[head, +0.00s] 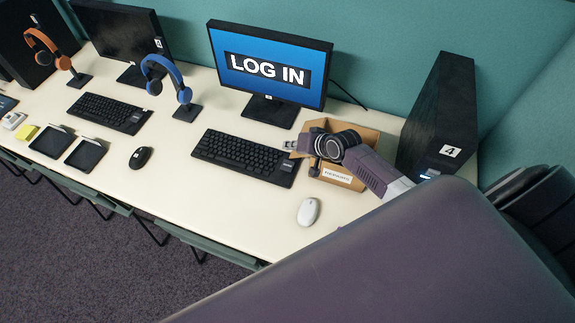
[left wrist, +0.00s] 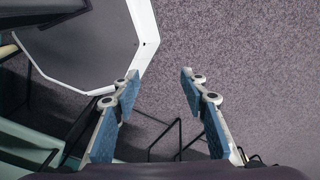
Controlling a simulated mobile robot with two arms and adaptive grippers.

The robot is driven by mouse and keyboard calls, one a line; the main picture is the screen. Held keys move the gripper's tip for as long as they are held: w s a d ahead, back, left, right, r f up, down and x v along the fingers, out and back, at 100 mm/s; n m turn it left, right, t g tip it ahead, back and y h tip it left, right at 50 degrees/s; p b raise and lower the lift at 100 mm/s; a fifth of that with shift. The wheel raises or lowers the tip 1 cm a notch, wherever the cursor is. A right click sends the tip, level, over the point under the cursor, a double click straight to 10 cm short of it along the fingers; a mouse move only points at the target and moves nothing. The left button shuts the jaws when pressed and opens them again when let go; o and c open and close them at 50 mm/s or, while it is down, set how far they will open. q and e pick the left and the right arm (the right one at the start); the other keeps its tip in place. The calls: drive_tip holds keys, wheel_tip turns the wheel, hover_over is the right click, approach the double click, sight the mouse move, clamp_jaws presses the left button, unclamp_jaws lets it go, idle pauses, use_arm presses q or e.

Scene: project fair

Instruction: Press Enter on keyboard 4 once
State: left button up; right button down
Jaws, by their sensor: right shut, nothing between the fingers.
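A black keyboard (head: 240,153) lies on the white desk in front of a monitor (head: 268,68) that reads "LOG IN". A tower marked 4 (head: 438,118) stands to the right of it. The small label at the keyboard's right end is too small to read. My right gripper (head: 292,146) is shut and empty, its tips close to the keyboard's far right corner. I cannot tell whether they touch it. My left gripper shows only in the left wrist view (left wrist: 159,79), open and empty above the carpet.
A cardboard box (head: 368,138) sits under and behind my right gripper. A white mouse (head: 308,212) and a black mouse (head: 140,158) lie nearby. Blue headphones (head: 184,95) on a stand, a second keyboard (head: 108,112) and black trays (head: 85,153) are to the left. The front desk strip is mostly clear.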

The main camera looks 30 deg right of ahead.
drive_tip(key=f, duration=0.1)
drive_tip(key=b, duration=0.7)
hover_over(283, 162)
drive_tip(key=s+d, duration=0.1)
drive_tip(key=s, duration=0.2)
wheel_tip(283, 162, down, 6)
drive_tip(key=shift+w+f, duration=0.1)
drive_tip(key=shift+f, duration=0.1)
drive_tip(key=shift+f+b, duration=0.4)
drive_tip(key=shift+f, duration=0.15)
drive_tip(key=shift+f, duration=0.15)
drive_tip(key=shift+f, duration=0.15)
drive_tip(key=shift+s+f, duration=0.2)
